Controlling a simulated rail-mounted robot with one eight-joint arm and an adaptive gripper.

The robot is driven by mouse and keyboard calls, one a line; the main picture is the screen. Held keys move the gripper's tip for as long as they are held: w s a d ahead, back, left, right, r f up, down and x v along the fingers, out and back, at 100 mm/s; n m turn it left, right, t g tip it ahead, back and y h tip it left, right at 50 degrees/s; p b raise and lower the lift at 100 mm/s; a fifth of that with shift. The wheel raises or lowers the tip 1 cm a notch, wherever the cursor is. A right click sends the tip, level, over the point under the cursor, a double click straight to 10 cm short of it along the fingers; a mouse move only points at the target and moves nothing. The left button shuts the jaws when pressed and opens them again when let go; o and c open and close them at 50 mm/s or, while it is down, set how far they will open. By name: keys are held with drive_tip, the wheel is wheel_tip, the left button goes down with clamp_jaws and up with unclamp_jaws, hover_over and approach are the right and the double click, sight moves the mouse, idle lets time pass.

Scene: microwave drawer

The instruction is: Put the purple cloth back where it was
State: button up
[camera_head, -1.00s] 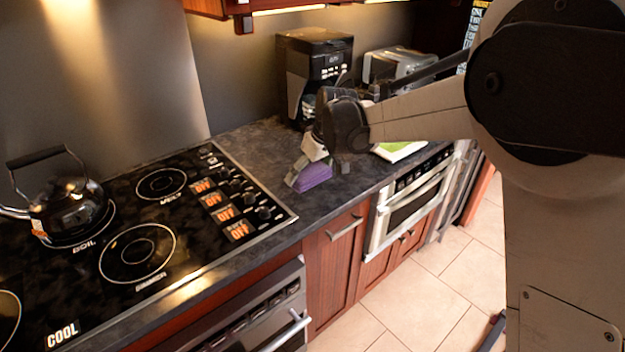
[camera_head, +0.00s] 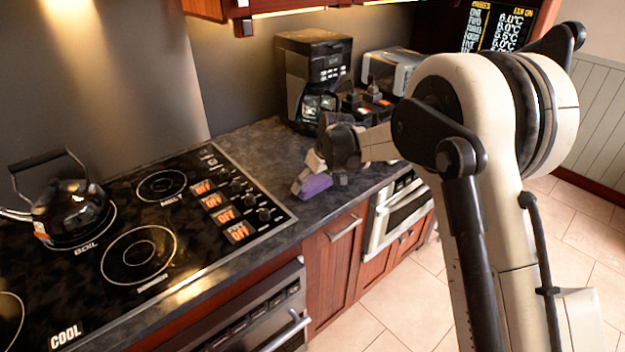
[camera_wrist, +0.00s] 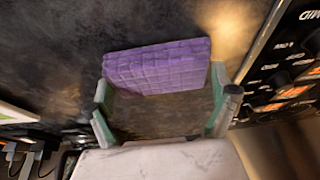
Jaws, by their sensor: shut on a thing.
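The purple cloth (camera_head: 317,186) is a folded, block-like bundle at the front part of the dark counter, right of the stove. In the wrist view the cloth (camera_wrist: 157,67) spans between both fingertips, over the dark counter. My gripper (camera_head: 309,182) is shut on it, with one pale finger showing at its left side. In the wrist view my gripper (camera_wrist: 160,82) has a greenish-grey finger at each end of the cloth. I cannot tell whether the cloth touches the counter or hangs just above it.
The stove (camera_head: 140,215) with a black kettle (camera_head: 68,208) is to the left. A coffee maker (camera_head: 312,75) and a toaster (camera_head: 392,70) stand behind. A steel-fronted drawer unit (camera_head: 398,214) is set below the counter. Bare counter (camera_head: 255,150) lies between stove and coffee maker.

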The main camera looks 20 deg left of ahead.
drive_tip(key=shift+f, duration=0.2)
drive_tip(key=o, duration=1.1)
drive_tip(key=shift+r, duration=0.1)
drive_tip(key=shift+c, duration=0.2)
drive_tip(key=v, duration=1.2)
drive_tip(key=shift+r+b, duration=0.2)
drive_tip(key=shift+b, duration=0.15)
